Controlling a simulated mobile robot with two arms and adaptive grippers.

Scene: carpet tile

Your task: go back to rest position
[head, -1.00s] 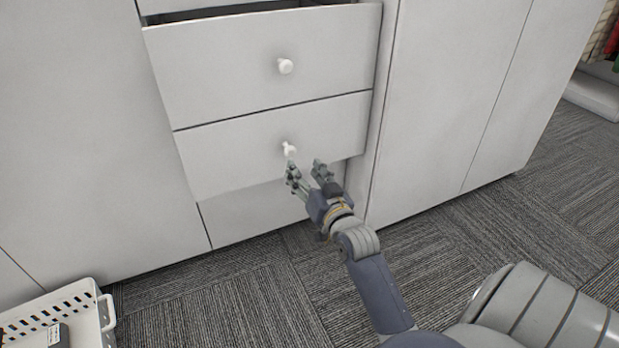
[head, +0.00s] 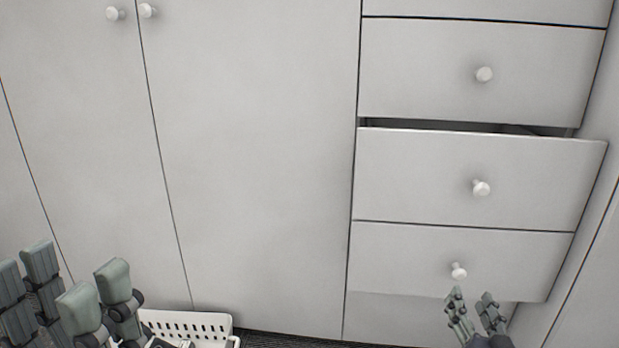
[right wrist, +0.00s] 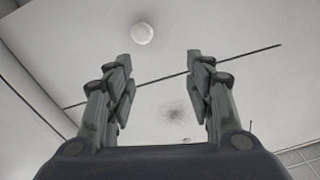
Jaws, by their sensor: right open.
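My right gripper (head: 472,296) is open and empty, in front of the lowest drawer with a knob (head: 410,262), just below its white knob (head: 459,271). In the right wrist view its two fingers (right wrist: 158,62) stand wide apart with nothing between them; a round white knob (right wrist: 142,33) shows beyond the tips. My left gripper (head: 62,285) shows at the lower left of the head view, its fingers apart and empty, in front of the cabinet doors.
The drawer above (head: 420,180) stands pulled out, with a dark gap over its top edge. The lowest knobbed drawer also juts out. A white perforated basket (head: 215,321) sits on the floor beside my left gripper, holding a dark item. Tall white doors (head: 250,150) fill the left.

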